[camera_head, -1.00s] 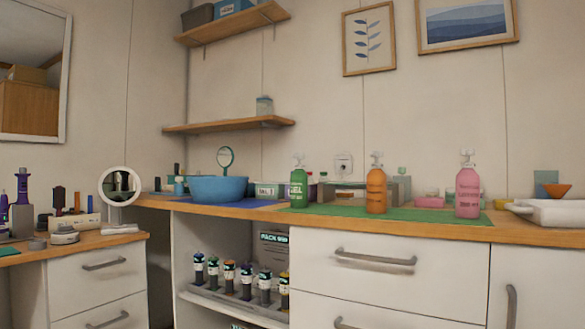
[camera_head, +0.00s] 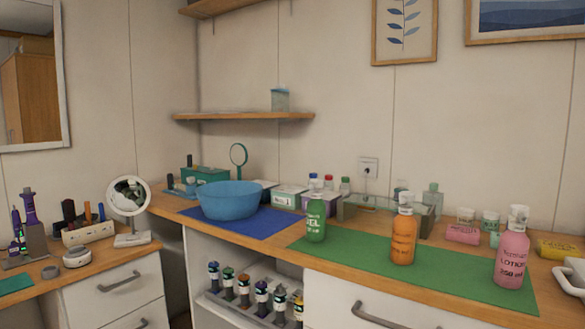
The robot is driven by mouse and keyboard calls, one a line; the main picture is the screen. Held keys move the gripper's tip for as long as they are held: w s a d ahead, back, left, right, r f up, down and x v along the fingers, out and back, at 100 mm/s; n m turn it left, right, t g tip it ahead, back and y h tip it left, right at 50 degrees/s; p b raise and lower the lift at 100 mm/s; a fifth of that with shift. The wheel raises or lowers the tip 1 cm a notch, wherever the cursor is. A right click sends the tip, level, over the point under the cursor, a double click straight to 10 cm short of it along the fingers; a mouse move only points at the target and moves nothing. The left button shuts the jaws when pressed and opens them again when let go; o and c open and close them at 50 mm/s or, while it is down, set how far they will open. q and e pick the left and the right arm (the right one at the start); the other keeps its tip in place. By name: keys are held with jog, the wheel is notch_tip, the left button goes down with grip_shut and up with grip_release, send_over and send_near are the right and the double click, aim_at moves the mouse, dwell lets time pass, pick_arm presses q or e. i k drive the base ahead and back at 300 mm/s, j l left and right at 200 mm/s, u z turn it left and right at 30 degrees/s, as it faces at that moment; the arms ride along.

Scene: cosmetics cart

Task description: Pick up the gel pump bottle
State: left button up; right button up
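The gel pump bottle (camera_head: 316,221) is green with a pale pump top and white lettering that includes "GEL". It stands upright near the left end of the green mat (camera_head: 440,274) on the wooden counter. An orange pump bottle (camera_head: 404,236) stands to its right on the same mat. A pink lotion pump bottle (camera_head: 512,258) stands further right on the mat. Neither of my grippers shows in the head view.
A blue bowl (camera_head: 229,200) sits on a blue mat (camera_head: 240,223) left of the gel bottle. Boxes and small bottles stand behind it. A round mirror (camera_head: 129,195) is on the lower left counter. Drawer handles (camera_head: 381,315) protrude below the counter.

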aim_at(316, 207)
jog(key=i+j+z, duration=0.35)
jog(key=i+j, duration=0.2)
jog(key=i+j+z, duration=0.3)
jog(key=i+j, duration=0.15)
jog(key=j, duration=0.25)
jog(key=i+j+z, duration=0.2)
jog(key=j, duration=0.2)
jog(key=i+j+z, duration=0.15)
jog(key=j, duration=0.25)
